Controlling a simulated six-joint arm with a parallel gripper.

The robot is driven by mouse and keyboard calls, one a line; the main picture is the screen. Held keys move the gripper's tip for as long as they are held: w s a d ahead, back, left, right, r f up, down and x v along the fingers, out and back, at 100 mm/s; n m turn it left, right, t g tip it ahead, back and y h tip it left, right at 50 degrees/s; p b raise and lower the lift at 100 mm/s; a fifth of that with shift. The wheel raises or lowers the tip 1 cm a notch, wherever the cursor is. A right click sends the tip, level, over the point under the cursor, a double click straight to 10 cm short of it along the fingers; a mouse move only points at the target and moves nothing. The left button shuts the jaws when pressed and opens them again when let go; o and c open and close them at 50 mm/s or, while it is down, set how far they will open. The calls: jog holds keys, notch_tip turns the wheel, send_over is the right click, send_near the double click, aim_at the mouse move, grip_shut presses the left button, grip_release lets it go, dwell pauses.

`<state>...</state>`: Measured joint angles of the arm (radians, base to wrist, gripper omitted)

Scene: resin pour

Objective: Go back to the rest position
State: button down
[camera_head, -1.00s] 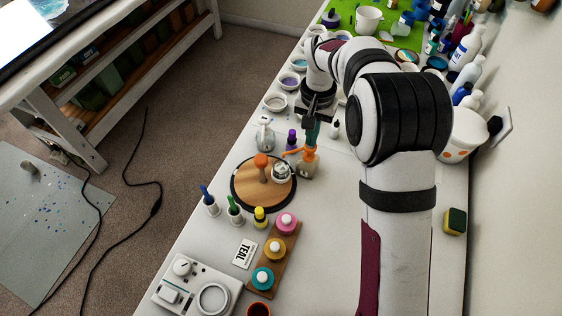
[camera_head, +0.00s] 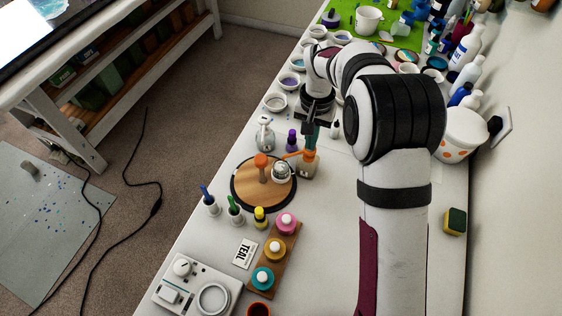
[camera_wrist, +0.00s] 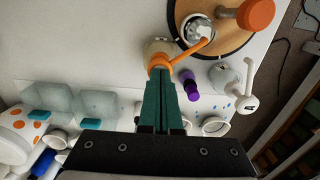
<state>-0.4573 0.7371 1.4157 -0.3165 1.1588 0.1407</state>
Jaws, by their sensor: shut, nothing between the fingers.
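My gripper (camera_head: 311,138) hangs over the white table, among the small bottles. In the wrist view its two teal fingers (camera_wrist: 161,80) lie together, with nothing between them. A bottle with an orange nozzle (camera_head: 309,163) stands just beyond the fingertips, beside the round wooden board. In the wrist view its orange top (camera_wrist: 158,62) shows right at the tips; I cannot tell whether they touch. My arm reaches from the bottom right towards the far part of the table.
The round wooden board (camera_head: 246,193) holds an orange-topped tool (camera_head: 262,166) and a small cup (camera_head: 281,172). A purple-capped bottle (camera_head: 292,140) and a spray bottle (camera_head: 265,136) stand close by. A white tub (camera_head: 462,134) and sponge (camera_head: 455,221) sit at right.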

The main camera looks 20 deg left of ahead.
jog(key=shift+r, duration=1.05)
notch_tip(320, 180, up, 6)
dwell(0.8)
